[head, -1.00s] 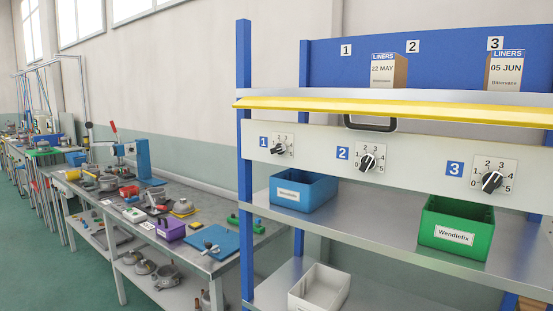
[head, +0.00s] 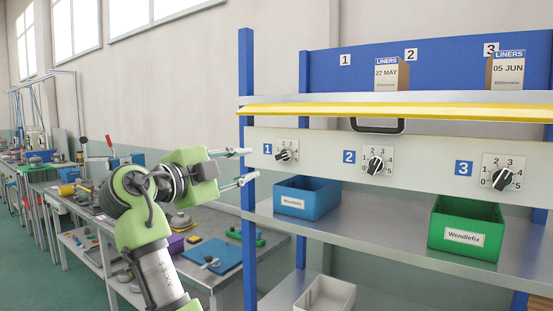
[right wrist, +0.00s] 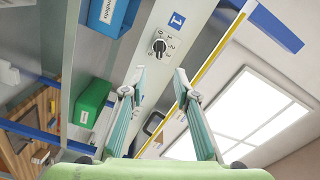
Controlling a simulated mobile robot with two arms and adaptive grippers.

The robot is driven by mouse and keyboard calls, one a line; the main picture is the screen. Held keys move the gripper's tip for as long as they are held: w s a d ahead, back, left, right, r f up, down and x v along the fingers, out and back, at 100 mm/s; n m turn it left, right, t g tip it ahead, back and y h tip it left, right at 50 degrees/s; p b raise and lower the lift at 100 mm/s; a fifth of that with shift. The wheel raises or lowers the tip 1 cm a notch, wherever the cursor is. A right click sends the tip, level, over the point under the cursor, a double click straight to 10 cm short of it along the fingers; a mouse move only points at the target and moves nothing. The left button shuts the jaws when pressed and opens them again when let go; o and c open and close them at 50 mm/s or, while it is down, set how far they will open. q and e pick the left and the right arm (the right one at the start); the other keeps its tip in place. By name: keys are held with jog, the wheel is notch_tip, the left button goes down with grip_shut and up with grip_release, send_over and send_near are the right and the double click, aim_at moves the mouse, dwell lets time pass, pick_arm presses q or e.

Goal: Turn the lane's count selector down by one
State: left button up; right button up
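A pale panel (head: 330,153) carries three black count selectors with printed number scales: selector 1 (head: 284,155), selector 2 (head: 375,165) and selector 3 (head: 503,179). The exact settings are too small to read surely. My right gripper (head: 249,166) is open and empty, left of selector 1 and apart from it in the head view. In the right wrist view, the selector 1 knob (right wrist: 158,47) shows beyond the two spread fingertips (right wrist: 159,76), near the blue "1" label (right wrist: 177,20). My left gripper is not in view.
A yellow rail (head: 390,112) and a black handle (head: 377,126) sit above the panel. A blue upright (head: 247,80) stands close to my right gripper. A blue bin (head: 306,198) and a green bin (head: 465,228) stand on the shelf below. Liner boxes stand above.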

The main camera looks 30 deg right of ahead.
aim_at(280, 157)
jog(key=p+x, duration=0.4)
jog(key=x, duration=0.7)
jog(key=shift+w+d+r, duration=0.1)
jog(key=shift+w+d, duration=0.05)
jog(key=shift+d, duration=0.1)
jog(key=shift+p+x, duration=0.3)
jog(key=shift+x, duration=0.5)
jog(key=shift+a, duration=0.1)
jog(key=shift+c, duration=0.4)
grip_shut()
